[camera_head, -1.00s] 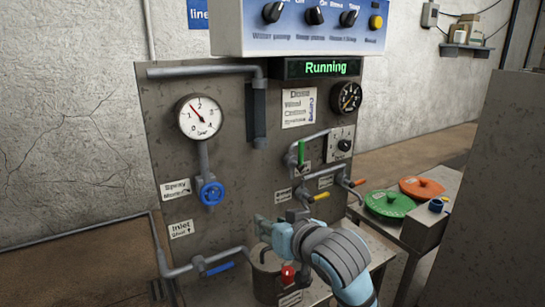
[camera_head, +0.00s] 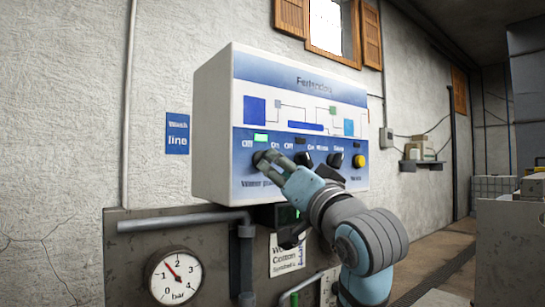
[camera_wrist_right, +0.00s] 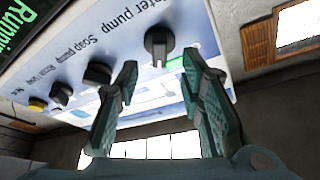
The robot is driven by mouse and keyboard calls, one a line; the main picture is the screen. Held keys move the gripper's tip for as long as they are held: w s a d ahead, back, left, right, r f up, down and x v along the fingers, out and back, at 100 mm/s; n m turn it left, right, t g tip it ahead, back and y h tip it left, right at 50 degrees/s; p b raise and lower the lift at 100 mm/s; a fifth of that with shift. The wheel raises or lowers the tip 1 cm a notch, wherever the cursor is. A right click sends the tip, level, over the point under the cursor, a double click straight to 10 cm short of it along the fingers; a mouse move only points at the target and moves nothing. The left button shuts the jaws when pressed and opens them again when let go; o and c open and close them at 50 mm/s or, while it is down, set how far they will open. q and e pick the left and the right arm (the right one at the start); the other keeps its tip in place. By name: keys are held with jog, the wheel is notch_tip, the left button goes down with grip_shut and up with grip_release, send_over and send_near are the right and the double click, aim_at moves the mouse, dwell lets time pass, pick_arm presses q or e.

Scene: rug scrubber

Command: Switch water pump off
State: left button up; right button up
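The water pump knob (camera_head: 259,158) is a dark rotary knob at the left of the control panel's lower blue strip, partly covered by my right gripper in the head view. The fingertips look close to the knob; contact cannot be told. My left gripper is not in view.
More dark knobs, including the soap pump knob (camera_wrist_right: 97,73), and a yellow button (camera_head: 360,161) share the strip. The white panel box (camera_head: 212,130) stands out above a grey board with a pressure gauge (camera_head: 174,276). The "Running" display (camera_wrist_right: 14,28) is partly visible.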

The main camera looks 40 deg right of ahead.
aim_at(269, 161)
jog(key=x, duration=0.4)
jog(key=shift+w+p, duration=0.35)
jog(key=shift+s, duration=0.1)
jog(key=shift+c, duration=0.4)
grip_shut()
